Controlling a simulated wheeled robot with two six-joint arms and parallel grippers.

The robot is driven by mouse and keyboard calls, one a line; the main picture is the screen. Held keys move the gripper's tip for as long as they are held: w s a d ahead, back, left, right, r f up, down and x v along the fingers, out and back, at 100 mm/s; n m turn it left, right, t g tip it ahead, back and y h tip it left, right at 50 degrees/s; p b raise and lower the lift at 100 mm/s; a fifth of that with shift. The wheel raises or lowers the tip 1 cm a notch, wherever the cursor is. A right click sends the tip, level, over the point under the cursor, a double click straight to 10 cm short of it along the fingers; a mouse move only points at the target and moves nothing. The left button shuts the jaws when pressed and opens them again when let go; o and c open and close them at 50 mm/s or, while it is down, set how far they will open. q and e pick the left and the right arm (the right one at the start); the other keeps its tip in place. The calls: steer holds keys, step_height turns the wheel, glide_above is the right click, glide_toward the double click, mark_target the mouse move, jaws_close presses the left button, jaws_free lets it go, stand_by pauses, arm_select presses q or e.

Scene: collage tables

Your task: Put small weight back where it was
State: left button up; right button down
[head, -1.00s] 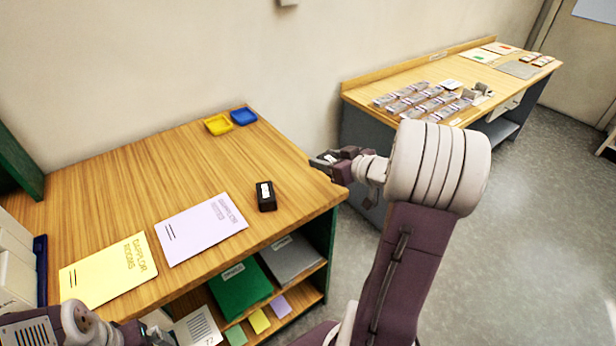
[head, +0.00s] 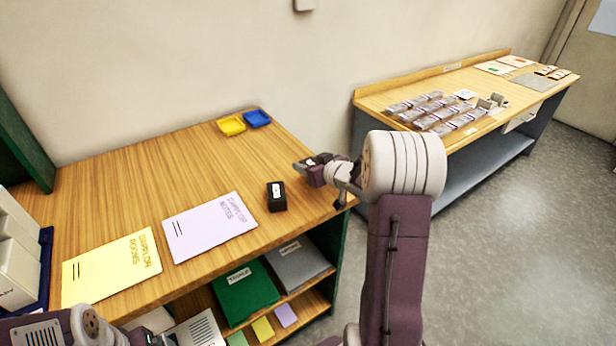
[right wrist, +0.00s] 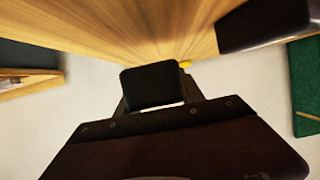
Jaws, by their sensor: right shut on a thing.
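My right gripper (head: 308,163) is shut on a small black block (right wrist: 152,86), which I take to be the small weight. It is held near the right edge of the wooden table (head: 130,185); its height above the top is hard to judge. A larger black block with a white label (head: 276,196) stands on that table, left of and nearer than the right gripper. A dark block at the upper right of the right wrist view (right wrist: 265,24) appears to be this one. My left gripper (head: 140,338) is barely in view at the bottom left; its jaws are unclear.
A yellow tray (head: 231,126) and a blue tray (head: 257,118) lie at the table's back. A lilac booklet (head: 208,228) and a yellow booklet (head: 112,266) lie in front. Shelves with folders are below. A second table (head: 420,85) at the right bears rows of grey items.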

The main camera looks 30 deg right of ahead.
step_height(320, 180, down, 4)
steer(key=shift+b, duration=0.8)
steer(key=shift+f, duration=0.1)
steer(key=c, duration=0.7)
jaws_free()
